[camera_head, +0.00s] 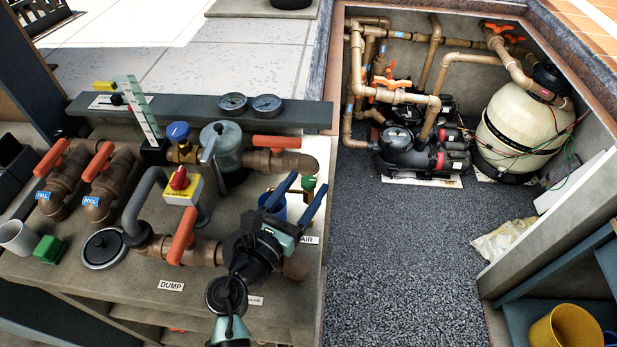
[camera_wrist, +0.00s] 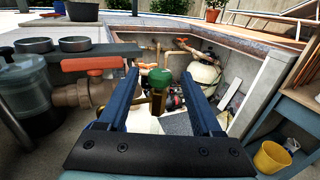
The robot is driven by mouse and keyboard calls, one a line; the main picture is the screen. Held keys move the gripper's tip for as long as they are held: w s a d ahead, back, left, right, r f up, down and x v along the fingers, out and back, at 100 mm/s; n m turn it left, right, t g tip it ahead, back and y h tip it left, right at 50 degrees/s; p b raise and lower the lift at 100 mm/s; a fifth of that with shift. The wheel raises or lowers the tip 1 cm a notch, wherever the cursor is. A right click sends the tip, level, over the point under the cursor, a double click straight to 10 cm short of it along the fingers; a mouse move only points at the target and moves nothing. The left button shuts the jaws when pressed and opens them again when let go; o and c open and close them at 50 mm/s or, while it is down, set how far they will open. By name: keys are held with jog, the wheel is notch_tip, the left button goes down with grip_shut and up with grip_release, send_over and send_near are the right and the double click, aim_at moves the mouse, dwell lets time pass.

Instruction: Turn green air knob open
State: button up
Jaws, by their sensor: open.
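The green air knob (camera_head: 308,183) is a small round knob on a brass valve, near the right edge of the bench. In the wrist view the green knob (camera_wrist: 160,76) shows upright between my two finger tips, with a visible gap on each side. My gripper (camera_head: 304,190) is open and empty, its blue fingers spread and pointing at the knob. In the wrist view my gripper (camera_wrist: 160,74) frames the knob and its brass body. I cannot tell how far the tips are from it in depth.
An orange-handled valve (camera_head: 276,142) and a clear-domed filter (camera_head: 221,145) stand close left of the knob. Two gauges (camera_head: 250,103) sit behind on the ledge. A red knob on a yellow box (camera_head: 180,180) is further left. Right of the bench is the open pit with gravel (camera_head: 400,260).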

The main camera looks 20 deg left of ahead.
jog(key=shift+w+d, duration=0.15)
jog(key=shift+w, duration=0.9)
grip_shut()
